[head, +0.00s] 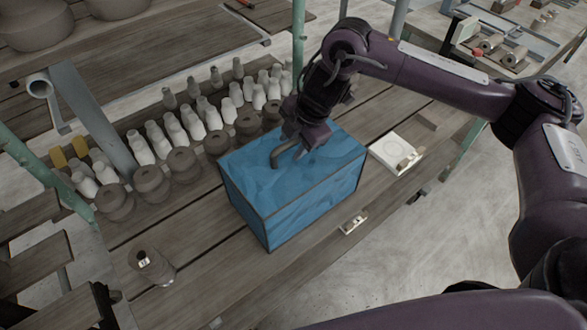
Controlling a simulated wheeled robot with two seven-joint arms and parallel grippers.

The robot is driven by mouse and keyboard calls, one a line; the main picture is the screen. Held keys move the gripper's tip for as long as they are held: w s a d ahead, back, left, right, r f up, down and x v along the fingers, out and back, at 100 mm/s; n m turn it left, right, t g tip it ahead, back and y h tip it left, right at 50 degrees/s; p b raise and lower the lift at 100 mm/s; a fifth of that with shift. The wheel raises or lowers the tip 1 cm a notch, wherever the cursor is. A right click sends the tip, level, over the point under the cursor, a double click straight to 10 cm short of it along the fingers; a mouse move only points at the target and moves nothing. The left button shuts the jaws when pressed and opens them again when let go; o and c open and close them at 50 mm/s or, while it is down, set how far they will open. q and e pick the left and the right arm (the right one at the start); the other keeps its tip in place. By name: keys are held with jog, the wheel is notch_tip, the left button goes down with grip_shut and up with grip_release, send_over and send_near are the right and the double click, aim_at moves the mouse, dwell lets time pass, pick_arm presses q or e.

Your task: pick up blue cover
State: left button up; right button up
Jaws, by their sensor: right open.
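The blue cover (245,172) forms the top of a blue box (312,207) with dark edges on the wooden table. A curved brownish handle (283,151) stands on the cover. My right gripper (296,152) is over the top of the cover, pointing down at the handle, with its jaws open. One finger shows just right of the handle; whether it touches the handle or the cover I cannot tell. My left gripper is not in view.
Several white and grey clay pieces (213,119) stand in rows behind and left of the box. A white square board (397,152) lies to the right. A small block (353,223) and a dark jar (152,266) are near the front edge. Green posts (298,45) rise behind.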

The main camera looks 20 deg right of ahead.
jog(key=shift+c, duration=0.3)
grip_shut()
jog(key=shift+r, duration=0.15)
